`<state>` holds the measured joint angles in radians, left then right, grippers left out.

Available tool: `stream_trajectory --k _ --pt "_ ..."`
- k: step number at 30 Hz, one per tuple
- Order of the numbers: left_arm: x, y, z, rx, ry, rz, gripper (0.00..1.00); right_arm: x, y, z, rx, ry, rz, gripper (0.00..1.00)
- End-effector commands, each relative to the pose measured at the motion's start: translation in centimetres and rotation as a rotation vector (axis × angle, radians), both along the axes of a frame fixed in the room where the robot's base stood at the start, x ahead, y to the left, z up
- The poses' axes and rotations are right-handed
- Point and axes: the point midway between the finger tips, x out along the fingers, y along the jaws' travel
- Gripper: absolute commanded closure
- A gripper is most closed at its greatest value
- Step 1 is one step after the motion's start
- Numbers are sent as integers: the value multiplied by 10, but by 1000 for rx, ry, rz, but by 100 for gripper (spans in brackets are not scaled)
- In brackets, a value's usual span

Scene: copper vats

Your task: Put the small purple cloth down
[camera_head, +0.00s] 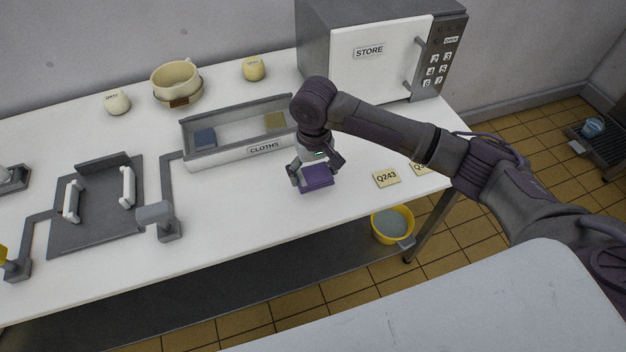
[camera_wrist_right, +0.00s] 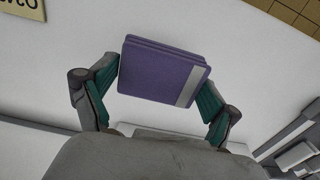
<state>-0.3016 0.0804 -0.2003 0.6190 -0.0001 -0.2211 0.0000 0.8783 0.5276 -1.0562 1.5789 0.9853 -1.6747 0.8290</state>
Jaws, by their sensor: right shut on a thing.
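The small purple cloth (camera_head: 317,180) is a folded square with a pale strip along one edge, seen clearly in the right wrist view (camera_wrist_right: 158,72). My right gripper (camera_head: 316,172) is shut on it, with a finger at each side of the cloth; the fingers also show in the right wrist view (camera_wrist_right: 160,88). The cloth is over the white table, just in front of the cloths tray. I cannot tell whether it touches the tabletop. My left gripper is not in view.
The tray labelled CLOTHS (camera_head: 232,155) holds a blue cloth (camera_head: 205,138) and an olive cloth (camera_head: 275,120). A Q243 card (camera_head: 386,178) lies to the right. A grey stand (camera_head: 160,220) is left. Bare white tabletop (camera_head: 245,205) lies between.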

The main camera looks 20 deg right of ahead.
Motion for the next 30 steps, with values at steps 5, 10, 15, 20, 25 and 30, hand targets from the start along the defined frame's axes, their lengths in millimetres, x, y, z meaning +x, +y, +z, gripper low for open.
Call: stream_trajectory --k 5,10,15,20,25,30 --pt "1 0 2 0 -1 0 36 3 2 -16 -2 2 -1 46" --pt "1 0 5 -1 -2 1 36 2 2 -38 -2 1 1 46" --pt "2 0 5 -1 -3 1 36 3 2 -42 0 -2 0 46" --pt "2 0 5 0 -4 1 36 3 2 -43 0 -1 0 46" --pt "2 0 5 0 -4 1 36 3 2 -45 -1 -1 0 1" --pt "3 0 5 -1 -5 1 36 3 2 -45 -1 -1 0 0"
